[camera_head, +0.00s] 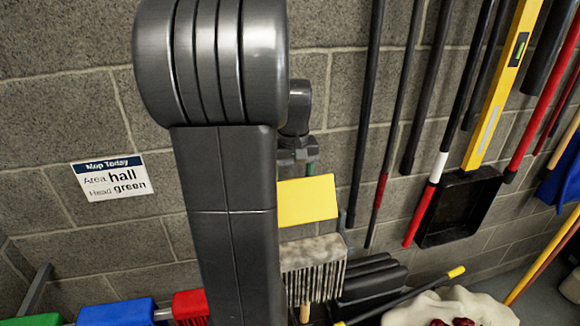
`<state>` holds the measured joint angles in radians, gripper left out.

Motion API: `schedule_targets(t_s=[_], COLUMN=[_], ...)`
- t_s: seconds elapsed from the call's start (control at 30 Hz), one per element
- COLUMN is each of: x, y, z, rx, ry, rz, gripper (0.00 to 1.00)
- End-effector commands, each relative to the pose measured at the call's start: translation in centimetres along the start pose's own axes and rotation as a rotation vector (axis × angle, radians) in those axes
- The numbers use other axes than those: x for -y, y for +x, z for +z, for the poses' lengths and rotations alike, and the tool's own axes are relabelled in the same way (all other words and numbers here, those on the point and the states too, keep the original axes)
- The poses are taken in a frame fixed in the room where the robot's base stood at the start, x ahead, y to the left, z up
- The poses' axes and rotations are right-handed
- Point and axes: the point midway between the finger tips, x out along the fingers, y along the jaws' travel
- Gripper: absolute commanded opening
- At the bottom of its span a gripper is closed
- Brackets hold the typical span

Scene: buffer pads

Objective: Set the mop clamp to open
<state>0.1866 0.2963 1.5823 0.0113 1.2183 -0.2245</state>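My arm fills the centre of the view. My gripper (298,157) is a small dark shape at its far end, in front of the block wall, partly hidden by the arm. Its fingers are too small to tell open or shut. A brush-like head with pale bristles (316,268) hangs below the panel. I cannot make out the mop clamp for sure, nor its setting.
A wall sign (110,177) reads "Mop Today, Area hall, Head green". Blue (116,312) and red (190,304) heads sit at lower left, with green at the corner. Long handles, a yellow level (497,90) and a black dustpan (458,208) hang right. A pale lumpy bundle (450,308) lies at lower right.

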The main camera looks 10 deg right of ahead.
Motion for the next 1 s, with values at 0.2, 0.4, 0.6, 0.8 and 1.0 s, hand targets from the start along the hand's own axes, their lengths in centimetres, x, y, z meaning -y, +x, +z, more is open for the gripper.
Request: schedule_targets(t_s=[0.2, 0.4, 0.6, 0.8, 1.0], x=[0.05, 0.04, 0.03, 0.02, 0.00], y=[0.41, 0.60, 0.63, 0.62, 0.57], z=[-0.38, -0.45, -0.45, -0.45, -0.46], rx=[0.059, 0.074, 0.075, 0.074, 0.073], ry=[0.000, 0.000, 0.000, 0.000, 0.000], rz=[-0.001, -0.001, 0.000, 0.000, 0.000], gripper=[0.23, 0.23, 0.23, 0.79, 0.85])
